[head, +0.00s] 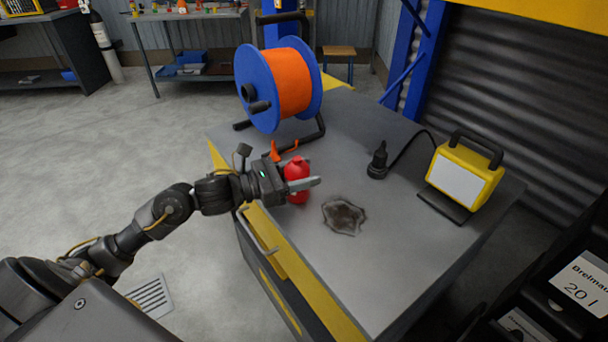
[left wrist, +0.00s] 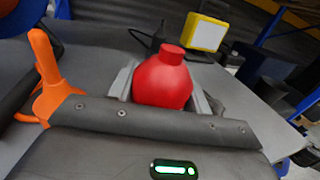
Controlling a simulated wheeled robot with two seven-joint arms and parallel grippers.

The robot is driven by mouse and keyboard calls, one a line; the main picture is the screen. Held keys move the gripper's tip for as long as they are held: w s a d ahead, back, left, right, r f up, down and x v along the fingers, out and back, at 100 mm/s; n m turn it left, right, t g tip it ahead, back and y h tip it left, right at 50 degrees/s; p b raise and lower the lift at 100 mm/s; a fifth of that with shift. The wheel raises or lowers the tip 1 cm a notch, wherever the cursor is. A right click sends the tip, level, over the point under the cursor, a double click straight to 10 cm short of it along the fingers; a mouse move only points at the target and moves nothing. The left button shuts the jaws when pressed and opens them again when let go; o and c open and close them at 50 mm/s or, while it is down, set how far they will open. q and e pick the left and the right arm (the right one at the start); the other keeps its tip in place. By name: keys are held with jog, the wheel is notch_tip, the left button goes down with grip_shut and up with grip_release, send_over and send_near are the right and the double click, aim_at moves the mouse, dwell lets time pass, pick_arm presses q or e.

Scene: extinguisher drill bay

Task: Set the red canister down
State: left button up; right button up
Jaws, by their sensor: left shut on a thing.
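The red canister (head: 297,180) is a small rounded bottle with a short neck, upright at the left edge area of the grey bench top. My left gripper (head: 302,182) is shut on it, with a finger on either side. In the left wrist view the canister (left wrist: 163,80) sits between the two grey fingers (left wrist: 163,88). Its base is hidden in the wrist view, and I cannot tell whether it touches the bench. My right gripper is not in view.
The grey bench (head: 380,270) holds a blue reel with orange cable (head: 290,85), a dark stain or rag (head: 344,216), a black plug (head: 378,160) and a yellow work lamp (head: 462,178). The bench front is clear. A dark crate (head: 570,290) stands at the right.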

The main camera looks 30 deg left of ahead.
pick_arm(q)
jog(key=o, duration=1.2)
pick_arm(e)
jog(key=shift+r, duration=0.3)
pick_arm(q)
jog(key=shift+v, duration=0.85)
jog(key=shift+b+v, duration=0.8)
jog(key=shift+v, duration=4.35)
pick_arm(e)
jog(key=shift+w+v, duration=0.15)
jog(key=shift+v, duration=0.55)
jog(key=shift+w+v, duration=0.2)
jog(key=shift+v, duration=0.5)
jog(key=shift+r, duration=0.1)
pick_arm(q)
jog(key=shift+s, duration=0.1)
